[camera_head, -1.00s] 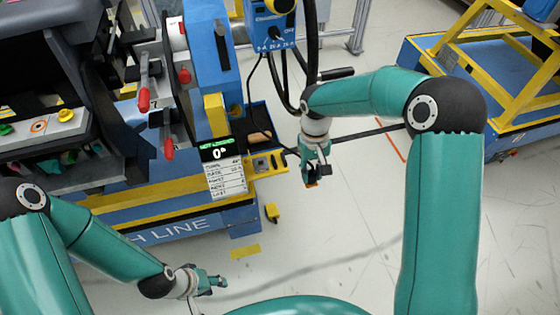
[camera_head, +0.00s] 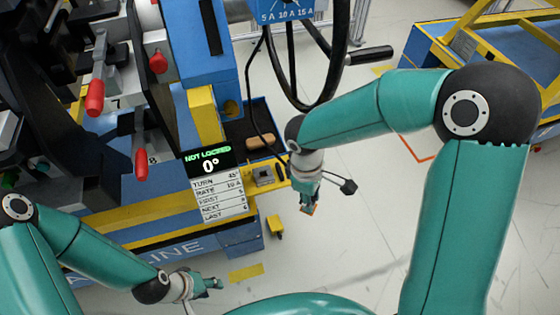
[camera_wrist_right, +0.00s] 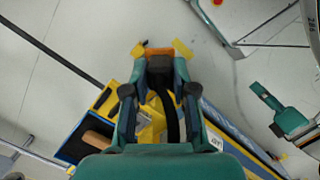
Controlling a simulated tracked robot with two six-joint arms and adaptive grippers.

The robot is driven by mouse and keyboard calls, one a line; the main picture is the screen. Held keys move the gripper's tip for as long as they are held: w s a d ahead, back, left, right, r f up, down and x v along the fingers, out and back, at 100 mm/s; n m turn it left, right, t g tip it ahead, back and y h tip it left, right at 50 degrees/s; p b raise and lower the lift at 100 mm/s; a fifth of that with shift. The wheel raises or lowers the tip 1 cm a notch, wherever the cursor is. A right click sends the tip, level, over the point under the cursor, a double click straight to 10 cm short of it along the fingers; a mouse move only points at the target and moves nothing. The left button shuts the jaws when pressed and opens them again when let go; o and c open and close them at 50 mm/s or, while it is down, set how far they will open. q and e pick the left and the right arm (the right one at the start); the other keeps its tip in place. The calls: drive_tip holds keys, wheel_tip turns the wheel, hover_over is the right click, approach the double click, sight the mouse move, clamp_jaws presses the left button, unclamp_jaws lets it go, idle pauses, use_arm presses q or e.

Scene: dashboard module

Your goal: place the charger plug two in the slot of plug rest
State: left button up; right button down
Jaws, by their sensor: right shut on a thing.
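My right gripper (camera_head: 309,207) is shut on a small dark plug with an orange end (camera_wrist_right: 160,52); I take this for charger plug two. A black strap or cable (camera_wrist_right: 168,115) runs below it between the fingers in the right wrist view. A grey metal block (camera_head: 264,176) on the yellow ledge looks like the plug rest; its slot is too small to make out. The right gripper is right of and in front of this block, apart from it. My left gripper (camera_head: 208,284) looks open and empty, low at the left; it also shows in the right wrist view (camera_wrist_right: 270,100).
The dark tray (camera_head: 250,135) behind the ledge holds a tan-handled object (camera_head: 260,141). A black handwheel (camera_head: 318,85) stands behind my right arm. A yellow bracket (camera_head: 275,227) sticks out below the ledge.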

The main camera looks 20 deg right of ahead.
drive_tip(key=shift+w+a+f+p, duration=0.1)
drive_tip(key=shift+w+f+p, duration=0.35)
drive_tip(key=shift+w, duration=2.45)
drive_tip(key=shift+w+a+f+p, duration=0.15)
drive_tip(key=shift+w+f, duration=0.55)
drive_tip(key=shift+w, duration=2.15)
drive_tip(key=shift+w+a+f+p, duration=0.1)
drive_tip(key=shift+w+f+p, duration=0.3)
drive_tip(key=shift+w, duration=2.5)
drive_tip(key=shift+f, duration=0.15)
drive_tip(key=shift+f+b, duration=0.4)
drive_tip(key=shift+b, duration=0.05)
drive_tip(key=c, duration=0.9)
unclamp_jaws()
drive_tip(key=shift+c, duration=0.2)
drive_tip(key=shift+r, duration=0.1)
